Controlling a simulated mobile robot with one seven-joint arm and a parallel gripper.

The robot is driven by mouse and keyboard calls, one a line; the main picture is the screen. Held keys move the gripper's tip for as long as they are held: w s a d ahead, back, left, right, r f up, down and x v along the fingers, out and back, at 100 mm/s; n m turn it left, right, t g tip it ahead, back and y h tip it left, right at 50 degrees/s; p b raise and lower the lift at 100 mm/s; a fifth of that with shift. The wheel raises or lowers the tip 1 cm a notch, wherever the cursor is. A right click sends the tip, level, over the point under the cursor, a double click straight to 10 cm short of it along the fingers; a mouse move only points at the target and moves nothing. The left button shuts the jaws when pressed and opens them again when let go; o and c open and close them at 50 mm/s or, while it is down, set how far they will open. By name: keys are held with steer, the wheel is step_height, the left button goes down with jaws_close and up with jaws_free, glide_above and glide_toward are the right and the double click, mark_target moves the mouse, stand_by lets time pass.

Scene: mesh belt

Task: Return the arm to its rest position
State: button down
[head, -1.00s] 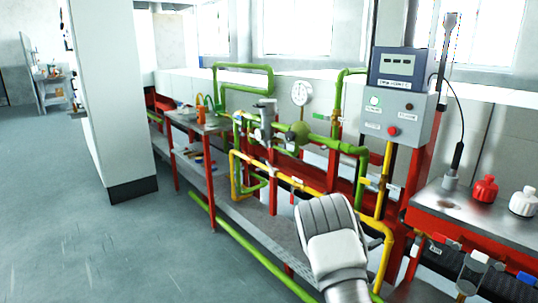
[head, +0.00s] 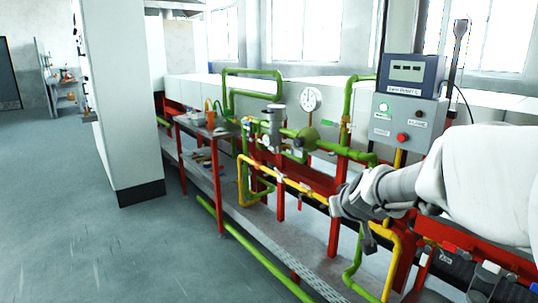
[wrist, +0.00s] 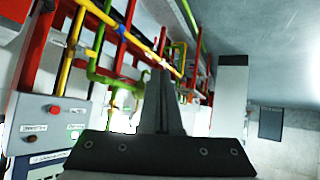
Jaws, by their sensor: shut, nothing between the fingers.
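My arm (head: 490,180) reaches in from the right edge of the head view, its white links stretched leftward in front of the pipe bench. My gripper (wrist: 161,75) shows in the wrist view with its dark fingers together and nothing between them. In the head view the arm's grey end is in front of the yellow and green pipes, and the fingers are hard to make out there. The arm hides part of the red bench at the right. I cannot tell from the picture whether it touches any pipe.
Green pipes (head: 252,72) and a yellow pipe (head: 243,180) run along the bench, with a round gauge (head: 311,98). A grey control box (head: 402,123) with a red button stands behind the arm. A white pillar (head: 125,100) stands left. The floor (head: 90,230) at left is clear.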

steer(key=s+a+m+g, duration=0.2)
steer(key=s+g, duration=0.2)
steer(key=s, duration=2.5)
step_height(320, 180, up, 12)
steer(key=p, duration=1.2)
steer(key=shift+g, duration=0.3)
steer(key=shift+d, duration=0.25)
